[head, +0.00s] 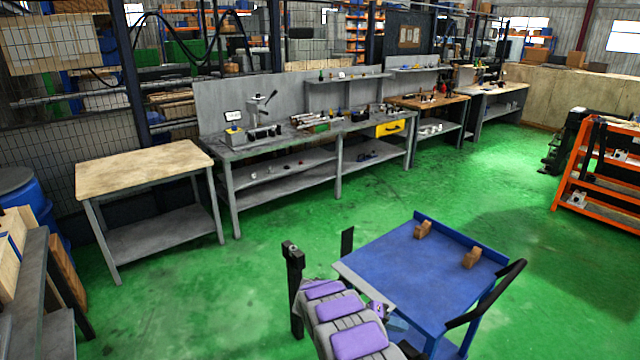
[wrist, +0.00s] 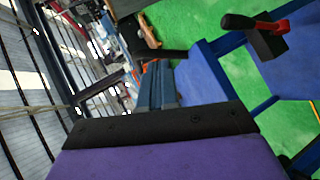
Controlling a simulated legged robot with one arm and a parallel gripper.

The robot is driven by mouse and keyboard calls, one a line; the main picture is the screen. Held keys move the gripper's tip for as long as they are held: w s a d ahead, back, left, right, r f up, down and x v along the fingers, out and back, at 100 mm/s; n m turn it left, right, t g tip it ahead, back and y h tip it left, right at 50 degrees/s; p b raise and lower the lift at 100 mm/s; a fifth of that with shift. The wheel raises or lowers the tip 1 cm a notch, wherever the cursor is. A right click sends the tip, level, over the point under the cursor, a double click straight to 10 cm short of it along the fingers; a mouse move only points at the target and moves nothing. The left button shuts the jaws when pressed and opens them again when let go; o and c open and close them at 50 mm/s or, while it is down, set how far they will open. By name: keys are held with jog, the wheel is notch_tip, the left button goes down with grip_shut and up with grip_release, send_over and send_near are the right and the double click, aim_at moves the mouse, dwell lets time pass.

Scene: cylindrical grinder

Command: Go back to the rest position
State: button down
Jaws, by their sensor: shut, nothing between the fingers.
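My gripper (wrist: 157,82) shows in the wrist view beyond a purple and black part of my arm. Its narrow fingers lie side by side, shut, with nothing held. In the head view my purple-padded arm (head: 340,308) is at the bottom centre, close to the left side of a blue cart (head: 430,270). The fingertips are hard to make out there. The wrist view is turned on its side, with the floor to the right.
Two brown blocks (head: 423,230) (head: 471,258) sit on the cart. A wooden-topped table (head: 140,170) and a grey workbench (head: 290,140) with tools line the back. An orange rack (head: 600,165) stands at the right. The green floor (head: 270,225) between is clear.

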jog(key=s+d+r+g+y, duration=0.25)
jog(key=s+r+y, duration=0.35)
jog(key=s+r, duration=1.35)
jog(key=s+a+r+y, duration=0.1)
jog(key=s+a+y, duration=0.1)
jog(key=s, duration=0.7)
jog(key=s+a+r+n+y, duration=0.1)
jog(key=s+a+y, duration=0.2)
jog(key=s, duration=0.6)
jog(key=s+a+r+n+t+y, duration=0.1)
jog(key=s+a+r+y, duration=0.1)
jog(key=s+a, duration=0.3)
jog(key=s, duration=0.4)
jog(key=shift+s+a, duration=0.15)
jog(key=shift+a, duration=0.2)
jog(key=shift+a, duration=0.1)
